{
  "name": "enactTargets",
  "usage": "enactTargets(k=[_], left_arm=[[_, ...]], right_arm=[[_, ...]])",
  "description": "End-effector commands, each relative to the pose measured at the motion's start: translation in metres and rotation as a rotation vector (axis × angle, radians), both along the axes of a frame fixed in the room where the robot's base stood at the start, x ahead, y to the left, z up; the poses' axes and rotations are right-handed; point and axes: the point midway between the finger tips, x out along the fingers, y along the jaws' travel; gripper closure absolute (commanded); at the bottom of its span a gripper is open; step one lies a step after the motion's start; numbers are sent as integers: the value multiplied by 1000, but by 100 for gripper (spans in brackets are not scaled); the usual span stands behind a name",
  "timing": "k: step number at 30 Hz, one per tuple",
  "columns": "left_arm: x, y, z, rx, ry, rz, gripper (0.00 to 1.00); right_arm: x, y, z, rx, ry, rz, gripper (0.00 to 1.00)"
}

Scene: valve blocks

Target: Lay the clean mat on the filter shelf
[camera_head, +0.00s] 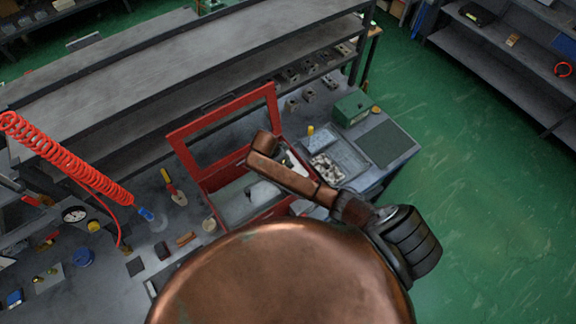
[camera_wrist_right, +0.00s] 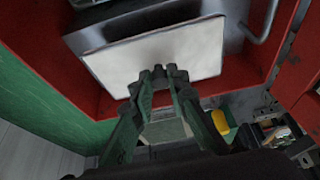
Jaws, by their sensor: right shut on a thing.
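The clean mat (camera_wrist_right: 155,52) is a plain white sheet inside a red-walled housing in the right wrist view. My right gripper (camera_wrist_right: 164,74) has its fingertips closed together on the mat's near edge. A grey metal surface (camera_wrist_right: 105,14) shows beyond the mat; I cannot tell whether this is the filter shelf or whether the mat touches it. In the head view, the red housing (camera_head: 222,127) stands open on the bench with a pale grey interior. My right arm reaches over it, and its gripper is hidden there. My left gripper is out of view.
A bent metal handle (camera_wrist_right: 262,24) is right of the mat in the wrist view. A coiled red hose (camera_head: 60,158) hangs at left in the head view.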

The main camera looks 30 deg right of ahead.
Motion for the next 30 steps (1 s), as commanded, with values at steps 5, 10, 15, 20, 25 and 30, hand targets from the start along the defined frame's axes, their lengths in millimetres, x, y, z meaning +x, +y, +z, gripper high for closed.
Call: enactTargets(k=[5,10,15,20,25,30], left_arm=[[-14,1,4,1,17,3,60],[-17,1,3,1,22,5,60],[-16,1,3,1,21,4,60],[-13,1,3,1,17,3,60],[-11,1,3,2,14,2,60],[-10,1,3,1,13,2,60]], right_arm=[[0,-1,-23,-2,1,1,100],[0,0,-29,-1,-1,0,100],[0,0,-29,0,-1,0,100],[0,0,-32,1,0,1,82],[-1,0,-32,0,-1,1,70],[-1,0,-32,0,-1,1,68]])
